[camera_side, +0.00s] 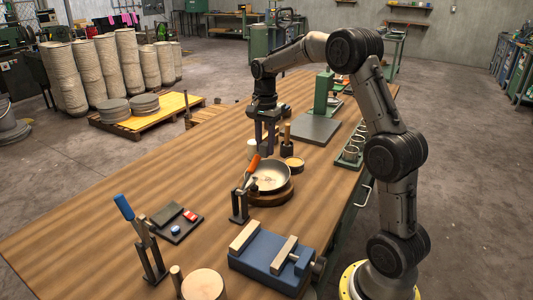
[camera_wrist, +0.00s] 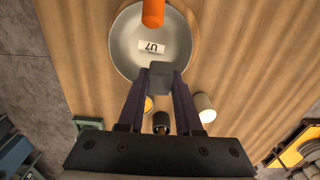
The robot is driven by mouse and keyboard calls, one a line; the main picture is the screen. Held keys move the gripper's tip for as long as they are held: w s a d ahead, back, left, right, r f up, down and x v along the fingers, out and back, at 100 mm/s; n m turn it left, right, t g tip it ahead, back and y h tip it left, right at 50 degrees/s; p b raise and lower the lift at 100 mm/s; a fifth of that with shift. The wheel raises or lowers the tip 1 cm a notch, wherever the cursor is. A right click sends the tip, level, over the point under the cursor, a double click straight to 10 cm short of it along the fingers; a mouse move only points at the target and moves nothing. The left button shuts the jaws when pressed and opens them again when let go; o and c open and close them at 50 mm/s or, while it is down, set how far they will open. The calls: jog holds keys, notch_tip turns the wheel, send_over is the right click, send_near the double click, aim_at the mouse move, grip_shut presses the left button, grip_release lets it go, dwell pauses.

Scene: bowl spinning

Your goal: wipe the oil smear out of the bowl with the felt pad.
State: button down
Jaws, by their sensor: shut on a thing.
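The bowl (camera_side: 272,180) is a shallow grey metal dish on a round wooden base (camera_side: 270,199). In the wrist view the bowl (camera_wrist: 125,45) is seen from above, with a white label reading U7 inside it. I cannot make out an oil smear. My gripper (camera_side: 265,143) points down above the table, just behind and above the bowl in the side view. In the wrist view my gripper (camera_wrist: 160,82) is shut on a dark grey block, the felt pad (camera_wrist: 160,73), which overlaps the bowl's near rim in the picture. Contact between pad and bowl cannot be told.
An orange-handled tool (camera_side: 253,163) on a black stand (camera_side: 239,207) leans at the bowl's rim. A white cup (camera_side: 252,149), a wooden-handled item (camera_side: 287,133) and a round tin (camera_side: 295,163) stand close behind. A blue vise (camera_side: 270,262) is in front.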

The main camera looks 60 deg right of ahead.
send_over(265, 176)
jog(key=shift+s+f, duration=0.1)
jog(key=shift+f, duration=2.85)
jog(key=shift+s+a+f, duration=0.1)
jog(key=shift+s+f, duration=0.15)
jog(key=shift+f, duration=0.25)
jog(key=shift+s+f, duration=0.25)
jog(key=shift+f, duration=0.25)
jog(key=shift+s+a, duration=0.15)
jog(key=shift+s, duration=1)
jog(key=w, duration=0.3)
jog(key=shift+w+d, duration=0.1)
jog(key=shift+d, duration=0.1)
jog(key=shift+w+r, duration=0.15)
jog(key=shift+r, duration=4)
jog(key=shift+r, duration=0.1)
